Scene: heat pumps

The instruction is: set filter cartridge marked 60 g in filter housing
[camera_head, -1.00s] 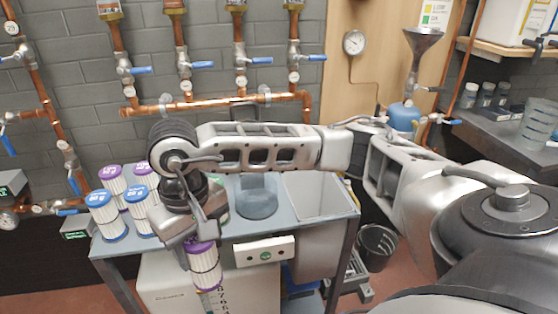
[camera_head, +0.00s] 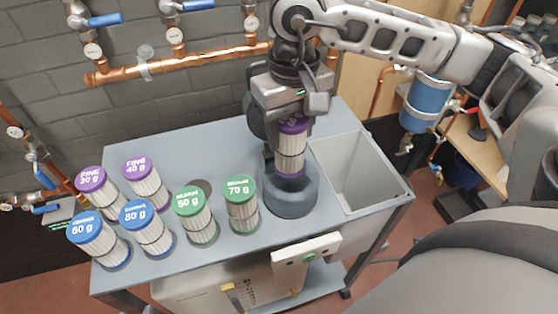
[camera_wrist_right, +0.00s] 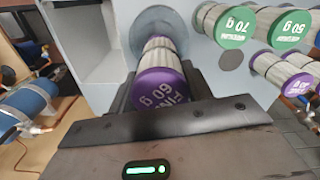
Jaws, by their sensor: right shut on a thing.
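The purple-capped cartridge (camera_head: 291,150) is white and pleated and stands roughly upright in my right gripper (camera_head: 291,112). In the right wrist view its purple end (camera_wrist_right: 161,89) reads FINE 60 g. My right gripper is shut on its upper end. The round grey-blue filter housing (camera_head: 291,204) stands on the table below it. The cartridge's lower purple rim is over the housing's top; I cannot tell whether it is inside. The housing also shows in the right wrist view (camera_wrist_right: 150,22), behind the cartridge. My left gripper is not in view.
Several cartridges stand on the grey table (camera_head: 240,135): purple (camera_head: 90,180), blue (camera_head: 85,228) and green (camera_head: 242,190) ones. An open grey bin (camera_head: 360,172) is sunk in the table right of the housing. Copper pipes (camera_head: 185,62) run along the wall behind.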

